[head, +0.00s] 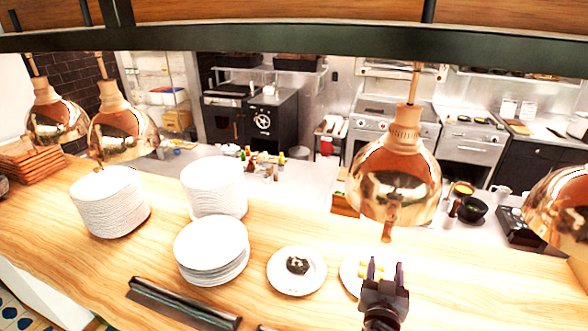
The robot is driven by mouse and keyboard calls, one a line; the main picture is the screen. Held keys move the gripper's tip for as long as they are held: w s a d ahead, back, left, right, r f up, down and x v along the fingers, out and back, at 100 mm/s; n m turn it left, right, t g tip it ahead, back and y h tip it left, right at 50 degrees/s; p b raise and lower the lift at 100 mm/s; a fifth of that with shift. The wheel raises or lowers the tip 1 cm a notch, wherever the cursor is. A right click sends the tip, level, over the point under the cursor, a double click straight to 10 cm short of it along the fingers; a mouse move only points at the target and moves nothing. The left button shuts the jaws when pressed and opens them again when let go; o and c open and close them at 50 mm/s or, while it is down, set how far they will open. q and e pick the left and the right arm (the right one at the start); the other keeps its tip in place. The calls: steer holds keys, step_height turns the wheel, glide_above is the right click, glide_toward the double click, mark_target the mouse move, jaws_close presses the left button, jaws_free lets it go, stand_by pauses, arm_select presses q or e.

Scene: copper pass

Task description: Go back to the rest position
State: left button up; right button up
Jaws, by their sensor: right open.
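My right gripper (385,269) is at the lower right of the head view. Its two dark fingers are apart, with nothing seen between them. It overlaps the near part of a white plate (349,277) that holds yellow food. I cannot tell how high it is above the plate. My left gripper is not in view.
A plate with dark food (298,265) sits left of the gripper on the wooden counter (110,262). Plate stacks (211,243) stand further left. Copper lamps (396,180) hang low over the counter. A dark bar (183,303) lies along the near edge.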

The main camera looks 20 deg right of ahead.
steer(key=s+a+f+n+g+y+p, duration=0.2)
steer(key=s+a+f+n+g+y, duration=0.1)
steer(key=s, duration=0.5)
steer(key=s+a+f+n+g+y+p, duration=0.3)
steer(key=s+f, duration=0.3)
steer(key=s, duration=0.3)
steer(key=s+a+f+n+g+y+p, duration=0.2)
steer(key=s+a+f+g+y, duration=0.2)
steer(key=s, duration=0.5)
steer(key=shift+a+f+n+g, duration=0.25)
steer(key=shift+a+n+g, duration=0.15)
steer(key=shift+a+g, duration=0.15)
steer(key=shift+w, duration=0.1)
